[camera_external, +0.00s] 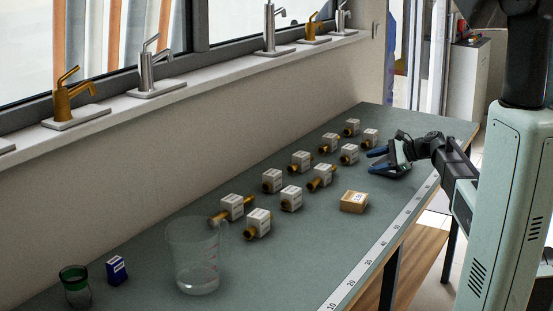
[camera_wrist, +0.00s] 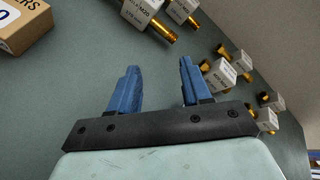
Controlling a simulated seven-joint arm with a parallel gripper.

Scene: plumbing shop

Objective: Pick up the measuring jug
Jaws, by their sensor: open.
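The measuring jug (camera_external: 195,256) is clear and stands upright on the green bench, near the front in the external view.
Several white boxes with brass fittings (camera_external: 232,207) stand in rows between my gripper and the jug. A cardboard box (camera_external: 354,202) lies near the ruler strip (camera_external: 372,258). A green-rimmed glass (camera_external: 76,286) and a blue box (camera_external: 117,270) stand left of the jug.

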